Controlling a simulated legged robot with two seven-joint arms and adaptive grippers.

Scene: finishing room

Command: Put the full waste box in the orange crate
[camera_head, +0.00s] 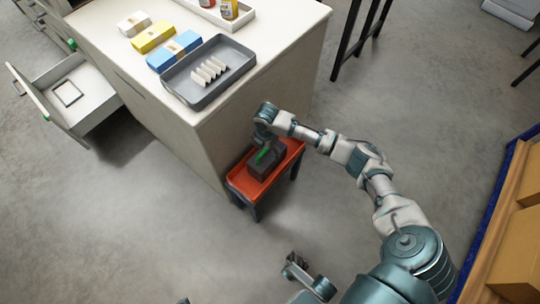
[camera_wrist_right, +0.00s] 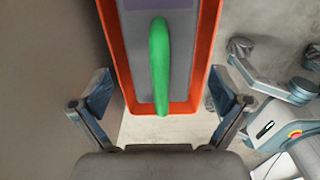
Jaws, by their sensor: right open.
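The orange crate (camera_head: 247,184) sits on a low dark stand beside the cabinet. The dark grey waste box (camera_head: 263,169) is inside the crate, upright, with its green handle (camera_head: 264,156) on top. My right gripper (camera_head: 266,140) is just above the box. In the right wrist view, the green handle (camera_wrist_right: 160,62) lies between the two spread fingers, with a gap on both sides. Part of the grey box (camera_wrist_right: 138,60) and the orange crate wall (camera_wrist_right: 118,62) show there too. The box's contents are hidden.
The cabinet (camera_head: 170,112) stands close to the crate's left. On it are a grey tray (camera_head: 184,92) with white pieces, coloured packs (camera_head: 153,37) and a white tray with bottles. An open drawer (camera_head: 77,108) juts out at left. Floor in front is clear.

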